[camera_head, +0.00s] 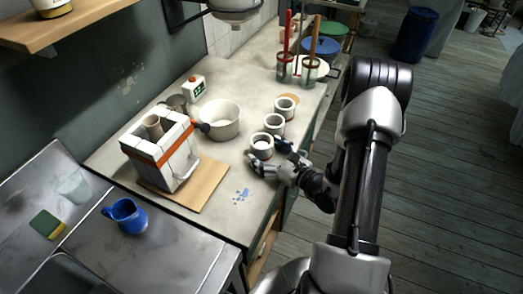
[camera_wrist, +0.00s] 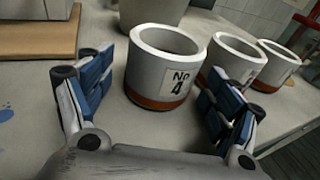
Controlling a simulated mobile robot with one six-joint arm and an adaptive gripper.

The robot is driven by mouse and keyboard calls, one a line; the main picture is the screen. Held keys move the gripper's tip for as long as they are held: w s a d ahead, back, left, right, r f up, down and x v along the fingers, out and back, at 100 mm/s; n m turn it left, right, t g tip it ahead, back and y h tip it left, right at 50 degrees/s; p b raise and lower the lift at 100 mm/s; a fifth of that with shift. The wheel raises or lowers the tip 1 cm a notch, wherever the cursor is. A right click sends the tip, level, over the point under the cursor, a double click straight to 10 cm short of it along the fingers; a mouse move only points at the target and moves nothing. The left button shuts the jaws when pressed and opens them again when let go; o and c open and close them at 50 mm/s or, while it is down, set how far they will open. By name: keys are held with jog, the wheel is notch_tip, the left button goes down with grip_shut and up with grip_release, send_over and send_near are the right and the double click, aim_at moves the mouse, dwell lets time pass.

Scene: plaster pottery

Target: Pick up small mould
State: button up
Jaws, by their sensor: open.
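Three small white cylindrical moulds stand in a row along the counter's right edge. The nearest mould (camera_head: 262,145) has a hollow top, a reddish-brown base band and a "No 4" label; it also shows in the wrist view (camera_wrist: 143,78). The middle mould (camera_head: 274,125) and the farthest mould (camera_head: 285,106) stand behind it; in the wrist view they are to the right (camera_wrist: 238,58) (camera_wrist: 275,66). My gripper (camera_head: 268,158) is open at the nearest mould. In the wrist view its blue-padded fingers (camera_wrist: 158,95) stand on either side of this mould. Contact cannot be told.
A white pot (camera_head: 220,120) and a large strapped mould (camera_head: 160,158) on a wooden board (camera_head: 205,187) stand left of the small moulds. A blue jug (camera_head: 126,216) is at the front left. Bare counter lies in front of the nearest mould.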

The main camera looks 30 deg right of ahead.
jog(key=shift+c, duration=0.3)
jog(key=c, duration=1.3)
